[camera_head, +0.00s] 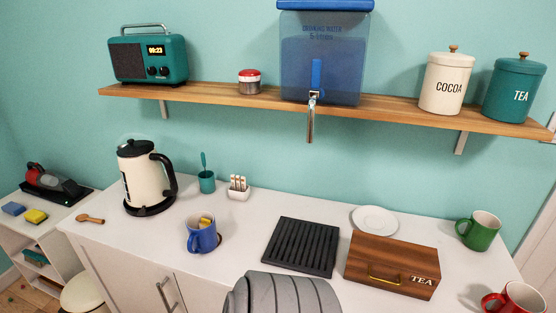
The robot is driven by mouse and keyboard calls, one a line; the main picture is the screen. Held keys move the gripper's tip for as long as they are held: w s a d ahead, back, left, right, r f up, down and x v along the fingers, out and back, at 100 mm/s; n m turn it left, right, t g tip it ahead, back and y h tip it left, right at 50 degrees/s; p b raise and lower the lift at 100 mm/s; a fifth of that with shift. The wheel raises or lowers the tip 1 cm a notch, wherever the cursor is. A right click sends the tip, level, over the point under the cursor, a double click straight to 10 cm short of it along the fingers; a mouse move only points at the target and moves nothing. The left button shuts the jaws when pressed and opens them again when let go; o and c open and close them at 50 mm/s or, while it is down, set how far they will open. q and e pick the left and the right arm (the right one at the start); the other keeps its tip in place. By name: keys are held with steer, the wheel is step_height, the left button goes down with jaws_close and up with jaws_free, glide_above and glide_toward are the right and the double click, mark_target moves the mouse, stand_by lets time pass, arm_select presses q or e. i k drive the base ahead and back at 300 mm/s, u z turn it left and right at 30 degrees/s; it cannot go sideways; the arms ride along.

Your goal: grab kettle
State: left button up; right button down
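The kettle (140,178) is cream white with a black lid, black handle and black base. It stands upright on the left part of the white counter, against the back wall side. Its handle faces right. Neither of my grippers shows in this view, so nothing is seen holding or touching the kettle.
Near the kettle are a wooden spoon (90,219), a teal cup (207,182), a small white holder (239,193) and a blue mug (202,240). A black slatted tray (301,246) and wooden tea box (391,270) stand farther right. A shelf (210,93) runs above.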

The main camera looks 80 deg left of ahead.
mark_target(145, 181)
steer(key=k, duration=1.35)
steer(key=u, duration=1.45)
